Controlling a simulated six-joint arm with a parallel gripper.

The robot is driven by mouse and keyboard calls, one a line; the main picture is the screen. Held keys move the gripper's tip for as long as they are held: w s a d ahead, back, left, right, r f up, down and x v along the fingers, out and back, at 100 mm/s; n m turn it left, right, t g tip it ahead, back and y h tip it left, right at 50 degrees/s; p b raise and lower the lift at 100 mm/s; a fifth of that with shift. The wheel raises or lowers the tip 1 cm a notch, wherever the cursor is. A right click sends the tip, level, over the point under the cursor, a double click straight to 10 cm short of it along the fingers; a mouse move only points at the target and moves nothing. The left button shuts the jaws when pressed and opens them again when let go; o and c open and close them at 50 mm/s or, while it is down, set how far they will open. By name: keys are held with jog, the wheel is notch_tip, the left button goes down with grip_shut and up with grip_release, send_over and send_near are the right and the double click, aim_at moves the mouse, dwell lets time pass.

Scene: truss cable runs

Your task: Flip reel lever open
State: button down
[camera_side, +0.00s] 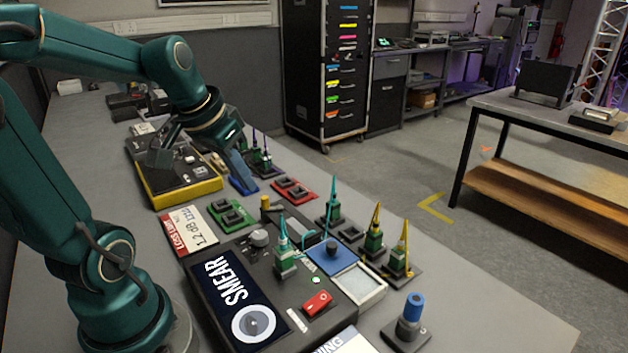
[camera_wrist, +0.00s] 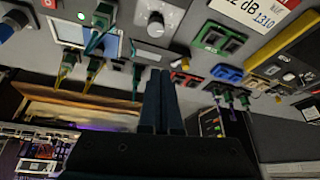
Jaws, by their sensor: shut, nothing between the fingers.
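No part is clearly readable as the reel lever. A small dark casing with a grey top (camera_side: 308,239) stands behind the SMEAR unit; it also shows beyond my fingertips in the wrist view (camera_wrist: 147,54). A short brass-yellow post (camera_side: 265,203) stands near it, also in the wrist view (camera_wrist: 185,64). My gripper (camera_side: 240,170) hangs over the bench near the blue adapter block, apart from the casing in the side view. In the wrist view its two dark fingers (camera_wrist: 160,74) are together and empty. They hide part of what lies behind them.
The SMEAR unit (camera_side: 275,290) has a grey knob (camera_side: 259,238) and red switch (camera_side: 317,303). Connectors with upright coloured tails (camera_side: 374,240) stand close by. Green (camera_side: 231,213) and red adapters (camera_side: 293,189) and a yellow-edged box (camera_side: 180,190) crowd the bench. The front right is clearer.

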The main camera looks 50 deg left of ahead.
jog(key=a, duration=0.1)
jog(key=s+a+f+n, duration=0.1)
jog(key=a, duration=0.1)
jog(key=a+n, duration=0.1)
jog(key=shift+s+a+f+g, duration=0.25)
jog(key=shift+s+g, duration=0.1)
jog(key=shift+g, duration=0.05)
jog(key=shift+f, duration=0.1)
jog(key=x, duration=0.9)
jog(key=shift+a+f, duration=0.15)
jog(key=shift+f, duration=0.15)
jog(key=shift+w+a, duration=0.35)
jog(key=shift+w, duration=0.25)
jog(key=shift+w+a, duration=0.3)
jog(key=shift+w, duration=0.35)
jog(key=shift+w+a, duration=0.35)
jog(key=shift+w, duration=0.25)
